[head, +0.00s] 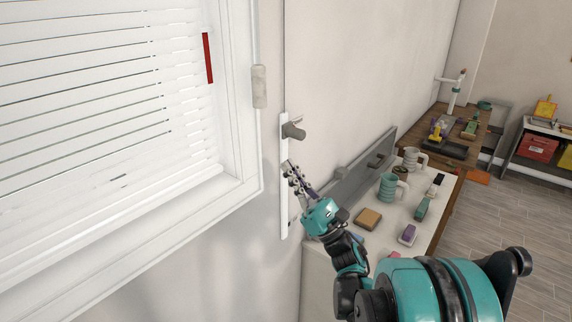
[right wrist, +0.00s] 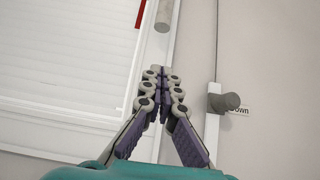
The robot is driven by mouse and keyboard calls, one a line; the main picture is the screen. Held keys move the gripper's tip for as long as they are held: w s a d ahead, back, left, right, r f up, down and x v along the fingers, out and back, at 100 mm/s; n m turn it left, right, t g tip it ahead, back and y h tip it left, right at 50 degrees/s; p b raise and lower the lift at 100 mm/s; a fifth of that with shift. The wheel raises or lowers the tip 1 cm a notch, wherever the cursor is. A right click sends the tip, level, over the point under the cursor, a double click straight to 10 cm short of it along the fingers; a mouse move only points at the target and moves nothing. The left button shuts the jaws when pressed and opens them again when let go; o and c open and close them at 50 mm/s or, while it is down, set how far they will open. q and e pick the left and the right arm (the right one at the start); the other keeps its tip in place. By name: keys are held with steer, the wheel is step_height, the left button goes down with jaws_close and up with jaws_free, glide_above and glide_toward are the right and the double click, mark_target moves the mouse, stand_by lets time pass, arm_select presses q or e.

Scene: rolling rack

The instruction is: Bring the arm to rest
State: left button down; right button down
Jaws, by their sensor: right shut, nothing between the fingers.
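My right gripper (head: 293,173) is shut and empty in the head view, in front of the wall at the white vertical strip. In the right wrist view its fingers (right wrist: 163,75) meet at the tips with nothing between them. The strip (head: 284,215) carries a grey knob (head: 294,132) above the gripper. In the right wrist view the knob (right wrist: 224,102) is to the right of the fingers and apart from them, with a label partly showing behind it. My left gripper is in neither view.
A window with white blinds (head: 90,100) and a red strip (head: 208,58) fills the left. A grey cylinder (head: 259,86) is on its frame. A white counter (head: 385,222) with mugs (head: 392,188), a sponge (head: 368,219) and other items lies right of the gripper. Floor (head: 510,225) is open at right.

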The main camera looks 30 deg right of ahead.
stand_by(0.4)
step_height(320, 180, down, 15)
steer(key=w+m+g+h+b, duration=0.2)
steer(key=m+g+h+b, duration=0.5)
steer(key=m+h, duration=1.55)
steer(key=s+a+f+m+g+y+b, duration=0.1)
steer(key=s+a+f+m+g+y, duration=0.4)
steer(key=s+f+m, duration=0.3)
steer(key=s+a+f+m+g+y+b, duration=0.1)
steer(key=s+a+f+m+g+y, duration=0.4)
steer(key=f, duration=0.8)
steer(key=s+a+m+y, duration=0.2)
steer(key=s+m, duration=0.2)
steer(key=m, duration=0.1)
steer(key=shift+s+g, duration=0.2)
steer(key=shift+g, duration=0.1)
steer(key=shift+a, duration=0.1)
